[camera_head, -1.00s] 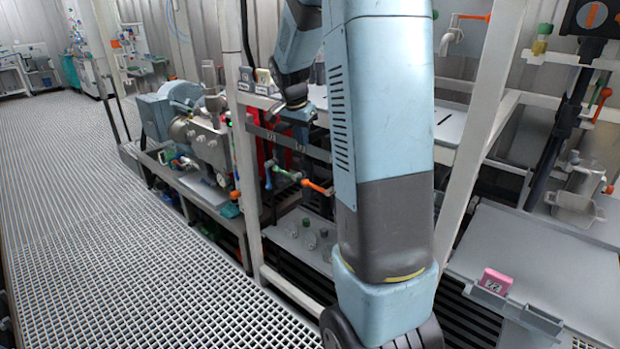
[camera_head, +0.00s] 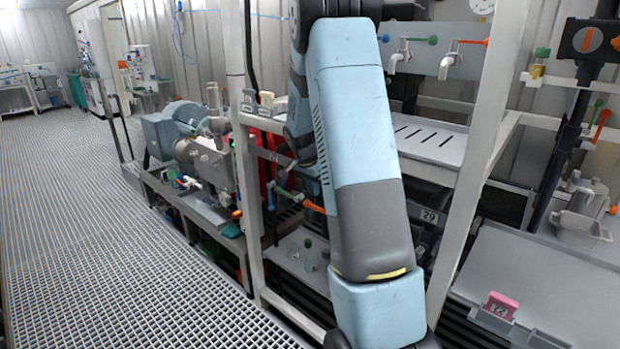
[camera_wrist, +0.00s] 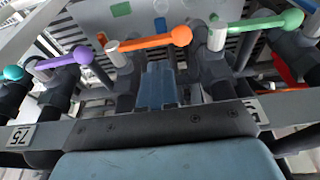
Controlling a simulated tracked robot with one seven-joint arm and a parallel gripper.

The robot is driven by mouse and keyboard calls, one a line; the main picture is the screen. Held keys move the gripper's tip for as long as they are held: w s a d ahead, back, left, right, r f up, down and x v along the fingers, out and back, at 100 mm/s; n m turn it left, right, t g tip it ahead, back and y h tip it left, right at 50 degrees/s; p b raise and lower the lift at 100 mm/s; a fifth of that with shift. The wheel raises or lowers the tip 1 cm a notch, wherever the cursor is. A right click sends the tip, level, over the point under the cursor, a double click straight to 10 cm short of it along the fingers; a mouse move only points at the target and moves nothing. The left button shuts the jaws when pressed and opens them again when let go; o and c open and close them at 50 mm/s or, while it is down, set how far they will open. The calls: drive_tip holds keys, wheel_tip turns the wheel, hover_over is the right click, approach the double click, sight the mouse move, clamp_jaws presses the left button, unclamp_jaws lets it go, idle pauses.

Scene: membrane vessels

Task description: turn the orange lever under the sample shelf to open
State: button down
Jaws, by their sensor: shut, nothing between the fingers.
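In the wrist view the orange lever (camera_wrist: 145,42) is a bar with a round orange knob at its right end, on a pale pivot of a dark valve. My gripper (camera_wrist: 158,68) is shut and empty, with its blue fingers just below the orange bar in the picture. A small gap shows between them; I cannot tell the depth or whether they touch. In the head view an orange lever (camera_head: 314,207) shows under the shelf, left of my arm. There my arm hides most of my gripper.
In the wrist view a purple lever (camera_wrist: 78,57) and a teal knob (camera_wrist: 13,73) are left of the orange lever, and a green lever (camera_wrist: 265,22) is to its right. A grey rail (camera_wrist: 85,128) crosses below. White frame posts (camera_head: 480,150) flank my arm.

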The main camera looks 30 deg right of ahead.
sight(314, 206)
wheel_tip(314, 206, down, 4)
drive_tip(key=shift+f, duration=0.1)
drive_tip(key=shift+d, duration=0.15)
idle(0.5)
